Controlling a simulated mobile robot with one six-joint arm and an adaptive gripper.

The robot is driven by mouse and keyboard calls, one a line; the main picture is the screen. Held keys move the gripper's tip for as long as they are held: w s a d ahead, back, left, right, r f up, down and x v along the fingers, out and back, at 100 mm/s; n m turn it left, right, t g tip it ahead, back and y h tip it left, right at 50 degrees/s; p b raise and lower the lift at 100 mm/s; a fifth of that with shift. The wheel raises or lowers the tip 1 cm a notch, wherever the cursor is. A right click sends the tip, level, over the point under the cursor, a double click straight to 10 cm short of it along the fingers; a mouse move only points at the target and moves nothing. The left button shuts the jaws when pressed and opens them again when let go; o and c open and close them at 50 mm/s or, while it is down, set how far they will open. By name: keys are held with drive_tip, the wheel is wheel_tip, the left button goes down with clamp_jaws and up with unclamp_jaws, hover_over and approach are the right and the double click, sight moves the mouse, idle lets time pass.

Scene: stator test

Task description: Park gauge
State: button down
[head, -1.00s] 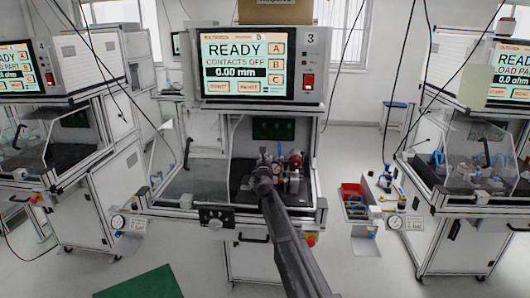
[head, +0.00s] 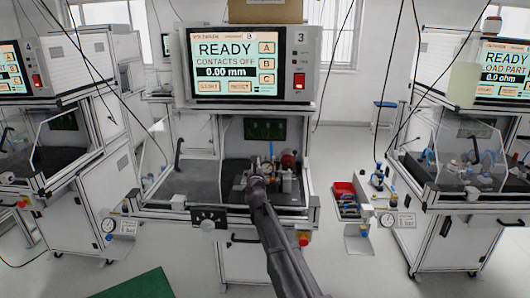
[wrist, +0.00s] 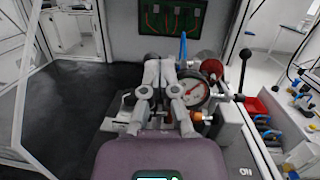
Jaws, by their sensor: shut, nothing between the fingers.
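The gauge (wrist: 196,92), a round white dial with a red needle, sits at the fixture in the middle station's open bay. My gripper (wrist: 160,64) is shut and empty. In the wrist view its fingers are just left of the dial and partly cover the fixture; whether they touch anything cannot be told. A red ball knob (wrist: 211,68) and an upright blue lever (wrist: 183,48) stand behind the dial. In the head view my gripper (head: 256,182) is in front of the fixture. The station screen (head: 236,63) reads READY, CONTACTS OFF, 0.00 mm.
The dark bay floor (wrist: 70,95) left of the fixture is clear. A black handle (wrist: 243,72) stands on the right. Red bins (head: 344,190) with blue-handled tools sit outside on the right.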

drive_tip(key=s+d+f+n+g+y+p, duration=0.1)
drive_tip(key=s+d+f+n+g+p, duration=0.35)
drive_tip(key=s+n, duration=0.6)
drive_tip(key=s+d+f+n+g+y+p, duration=0.1)
drive_tip(key=s+d+f+n+g+y, duration=0.1)
drive_tip(key=s+d+f+n+g, duration=0.8)
drive_tip(key=s+d+n+g+h+p, duration=0.1)
drive_tip(key=s+d+n+g, duration=0.1)
drive_tip(key=s+d+n, duration=0.2)
drive_tip(key=s+d+n+g+h, duration=0.1)
drive_tip(key=s+d+n, duration=0.3)
drive_tip(key=s, duration=0.6)
drive_tip(key=s+d+n+g+h+p, duration=0.1)
drive_tip(key=s+d+n+g+h, duration=0.1)
drive_tip(key=s+d+n, duration=0.2)
drive_tip(key=s+n, duration=0.1)
drive_tip(key=s, duration=0.2)
drive_tip(key=shift+s+d+r+g+h+p, duration=0.2)
drive_tip(key=shift+d+r+g+h+p, duration=0.1)
drive_tip(key=shift+r+g+h+p, duration=0.1)
